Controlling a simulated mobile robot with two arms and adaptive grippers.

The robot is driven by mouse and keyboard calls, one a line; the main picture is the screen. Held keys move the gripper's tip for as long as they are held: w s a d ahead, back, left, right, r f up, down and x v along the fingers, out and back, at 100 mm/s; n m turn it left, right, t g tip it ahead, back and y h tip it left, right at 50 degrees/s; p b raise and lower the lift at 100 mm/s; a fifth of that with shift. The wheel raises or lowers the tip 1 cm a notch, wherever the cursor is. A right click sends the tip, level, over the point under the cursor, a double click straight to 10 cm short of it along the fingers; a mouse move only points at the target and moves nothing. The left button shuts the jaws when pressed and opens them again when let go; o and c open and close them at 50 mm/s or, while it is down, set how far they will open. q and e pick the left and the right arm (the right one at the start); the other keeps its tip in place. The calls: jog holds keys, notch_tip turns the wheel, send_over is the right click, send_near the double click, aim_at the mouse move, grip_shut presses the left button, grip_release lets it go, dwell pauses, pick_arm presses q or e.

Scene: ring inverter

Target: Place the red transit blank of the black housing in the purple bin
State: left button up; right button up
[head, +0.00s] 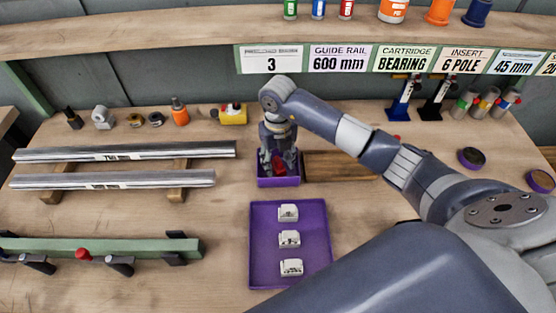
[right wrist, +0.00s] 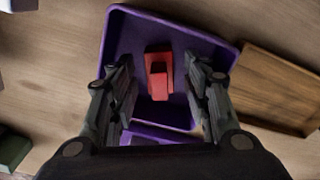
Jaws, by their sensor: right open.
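The red transit blank (right wrist: 158,72) lies inside the small purple bin (right wrist: 226,52), on its floor as far as I can tell. In the head view the blank (head: 279,169) shows as a red patch between the fingers, and the bin (head: 279,183) stands at the middle of the bench. My right gripper (head: 279,160) points down over the bin. In the right wrist view its open fingers (right wrist: 160,68) are on either side of the blank, with gaps on both sides. I cannot pick out the black housing for sure. My left gripper is not in view.
A purple tray (head: 262,243) with several small pale parts stands in front of the bin. Two silver rails (head: 125,152) lie to the left. A labelled shelf (head: 180,38) runs behind.

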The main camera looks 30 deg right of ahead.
aim_at(278, 159)
jog(key=shift+r, duration=0.25)
pick_arm(q)
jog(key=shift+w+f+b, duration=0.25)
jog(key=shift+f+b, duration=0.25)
jog(key=shift+b, duration=0.1)
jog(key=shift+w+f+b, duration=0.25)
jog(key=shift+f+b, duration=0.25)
jog(key=shift+b, duration=0.05)
pick_arm(e)
notch_tip(278, 159, up, 12)
jog(key=shift+f, duration=0.15)
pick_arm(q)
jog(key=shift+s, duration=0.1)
